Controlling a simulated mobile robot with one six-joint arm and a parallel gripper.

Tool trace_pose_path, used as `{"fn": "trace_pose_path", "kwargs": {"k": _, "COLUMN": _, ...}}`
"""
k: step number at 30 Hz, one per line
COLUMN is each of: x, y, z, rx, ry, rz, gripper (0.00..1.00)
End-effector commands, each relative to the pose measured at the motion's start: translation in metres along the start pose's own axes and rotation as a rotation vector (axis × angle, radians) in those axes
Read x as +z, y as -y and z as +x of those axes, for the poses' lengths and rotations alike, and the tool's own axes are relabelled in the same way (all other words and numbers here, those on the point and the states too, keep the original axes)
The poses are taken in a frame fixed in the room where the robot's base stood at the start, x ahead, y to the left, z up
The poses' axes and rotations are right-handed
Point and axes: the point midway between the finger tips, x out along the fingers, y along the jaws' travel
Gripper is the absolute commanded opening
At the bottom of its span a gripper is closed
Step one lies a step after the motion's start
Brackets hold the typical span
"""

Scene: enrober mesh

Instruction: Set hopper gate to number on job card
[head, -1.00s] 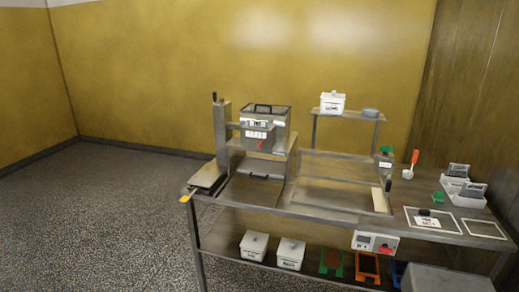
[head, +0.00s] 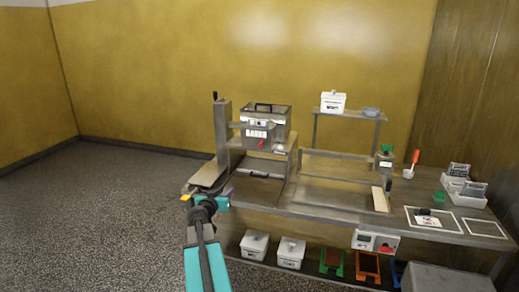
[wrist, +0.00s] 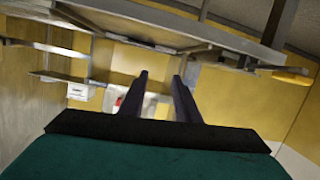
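The hopper (head: 265,128) is a clear-sided metal box with a dark handle, mounted on a steel frame at the back left of the bench. A red gate lever (head: 261,144) shows under a white number strip (head: 256,133); its setting is too small to read. The job card (head: 428,221) lies flat in a white outline at the bench's right, a dark object on its top edge; its number is unreadable. My gripper (head: 229,192) is at the bench's front left, below and in front of the hopper. In the wrist view its fingers (wrist: 162,92) are apart and empty.
A steel post (head: 222,130) stands left of the hopper. A raised shelf (head: 349,117) holds a white tub (head: 333,102) and a blue dish (head: 371,113). A white tray (head: 466,194) and red-handled scoop (head: 410,167) are at right. Floor left of the bench is clear.

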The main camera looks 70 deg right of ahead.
Motion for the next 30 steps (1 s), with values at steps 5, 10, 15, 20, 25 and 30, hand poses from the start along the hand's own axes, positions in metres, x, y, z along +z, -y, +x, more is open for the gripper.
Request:
{"fn": "trace_pose_path", "kwargs": {"k": 5, "x": -0.077, "y": -0.060, "z": 0.025, "rx": 0.036, "ry": -0.135, "rz": 0.069, "gripper": 0.30}}
{"fn": "trace_pose_path", "kwargs": {"k": 10, "x": -0.119, "y": -0.095, "z": 0.033, "rx": 0.050, "ry": -0.210, "rz": 0.100, "gripper": 0.30}}
{"fn": "trace_pose_path", "kwargs": {"k": 15, "x": -0.132, "y": -0.106, "z": 0.035, "rx": 0.053, "ry": -0.233, "rz": 0.109, "gripper": 0.30}}
{"fn": "trace_pose_path", "kwargs": {"k": 20, "x": -0.132, "y": -0.106, "z": 0.035, "rx": 0.053, "ry": -0.233, "rz": 0.109, "gripper": 0.30}}
{"fn": "trace_pose_path", "kwargs": {"k": 25, "x": -0.132, "y": -0.106, "z": 0.035, "rx": 0.053, "ry": -0.233, "rz": 0.108, "gripper": 0.30}}
{"fn": "trace_pose_path", "kwargs": {"k": 30, "x": -0.134, "y": -0.106, "z": 0.039, "rx": 0.054, "ry": -0.232, "rz": 0.108, "gripper": 0.30}}
